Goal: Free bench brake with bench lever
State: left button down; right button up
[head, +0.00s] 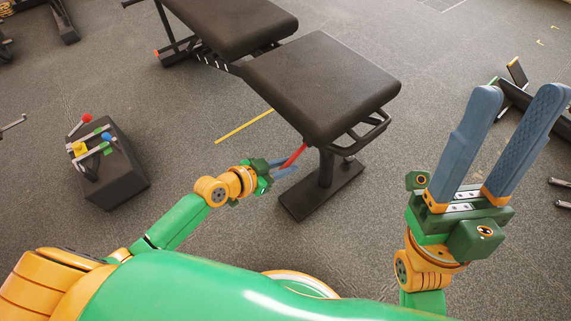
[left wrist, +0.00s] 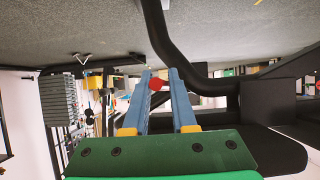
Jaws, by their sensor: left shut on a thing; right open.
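The red bench lever (head: 294,156) sticks out below the front edge of the black padded bench (head: 325,85). My left gripper (head: 284,168) is at the lever's lower end and shut on it. In the left wrist view the lever's red end (left wrist: 158,84) shows between the two blue fingers of my left gripper (left wrist: 159,80). My right gripper (head: 513,120) is raised at the right, open and empty, its two blue fingers apart. The brake itself cannot be made out.
A black box (head: 115,165) with red, blue and yellow handled parts stands on the floor at the left. The bench's black foot (head: 322,190) rests on the grey floor. A yellow floor line (head: 243,127) runs left of the bench. More gym equipment (head: 530,95) stands at the right.

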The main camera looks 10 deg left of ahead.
aim_at(287, 164)
pick_arm(q)
jog(key=shift+w+r+p, duration=0.1)
jog(key=shift+r+p, duration=0.55)
jog(key=shift+d+r+p, duration=0.1)
jog(key=shift+r+p, duration=0.8)
jog(key=shift+r, duration=0.1)
